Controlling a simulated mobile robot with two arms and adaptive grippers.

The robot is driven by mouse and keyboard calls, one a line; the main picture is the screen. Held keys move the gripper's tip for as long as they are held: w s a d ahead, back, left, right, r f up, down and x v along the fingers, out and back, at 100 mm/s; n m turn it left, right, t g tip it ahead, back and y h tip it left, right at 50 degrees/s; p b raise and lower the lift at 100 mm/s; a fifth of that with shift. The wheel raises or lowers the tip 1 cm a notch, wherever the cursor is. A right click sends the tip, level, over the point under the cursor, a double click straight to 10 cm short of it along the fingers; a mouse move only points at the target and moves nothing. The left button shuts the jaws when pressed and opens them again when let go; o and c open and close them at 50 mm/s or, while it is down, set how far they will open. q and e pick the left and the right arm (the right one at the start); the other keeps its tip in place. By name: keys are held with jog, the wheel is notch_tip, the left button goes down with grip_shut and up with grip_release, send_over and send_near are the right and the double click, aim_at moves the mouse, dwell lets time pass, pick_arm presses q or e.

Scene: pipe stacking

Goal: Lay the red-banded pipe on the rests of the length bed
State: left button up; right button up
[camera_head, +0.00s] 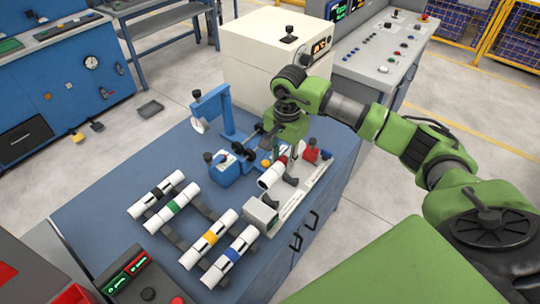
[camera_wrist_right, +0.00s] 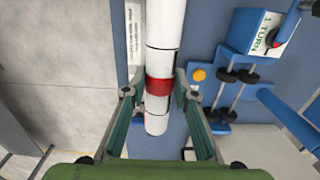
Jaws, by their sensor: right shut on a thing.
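The red-banded pipe is white; its near end (camera_head: 270,178) shows below my right gripper (camera_head: 285,158) in the head view. In the right wrist view its red band (camera_wrist_right: 158,86) lies between the fingers of my right gripper (camera_wrist_right: 158,98), which are shut on the pipe. The length bed (camera_head: 298,201) is a long pale strip along the bench's right side, with dark rests (camera_head: 291,181). The pipe appears over or just left of the bed. I cannot tell whether it touches the rests. My left gripper is out of view.
Pipes with black, green, yellow (camera_head: 210,238) and blue bands lie on a dark rack at the left of the bench (camera_head: 110,185). A blue stand (camera_head: 228,120) and a blue box (camera_head: 224,170) stand beside the gripper. A red block (camera_head: 311,150) is at the bed's far end.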

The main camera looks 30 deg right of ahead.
aim_at(284, 169)
jog(key=shift+d+f+b, duration=0.35)
jog(key=shift+d+f, duration=0.05)
jog(key=shift+f, duration=0.65)
jog(key=shift+a+f+b, duration=0.2)
jog(key=shift+f+b, duration=0.65)
jog(key=shift+f, duration=0.3)
notch_tip(284, 169, down, 3)
jog(key=shift+d+r+b, duration=0.1)
jog(key=shift+r+b, duration=0.05)
jog(key=shift+b, duration=0.9)
notch_tip(284, 169, down, 2)
jog(key=shift+f+b, duration=0.1)
jog(key=shift+b, duration=0.9)
pick_arm(q)
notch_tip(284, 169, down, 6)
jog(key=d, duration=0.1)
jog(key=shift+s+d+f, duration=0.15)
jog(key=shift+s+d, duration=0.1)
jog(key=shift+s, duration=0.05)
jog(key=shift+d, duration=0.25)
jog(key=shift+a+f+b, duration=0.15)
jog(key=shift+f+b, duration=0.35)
jog(key=shift+b, duration=0.05)
pick_arm(e)
jog(key=shift+f, duration=0.45)
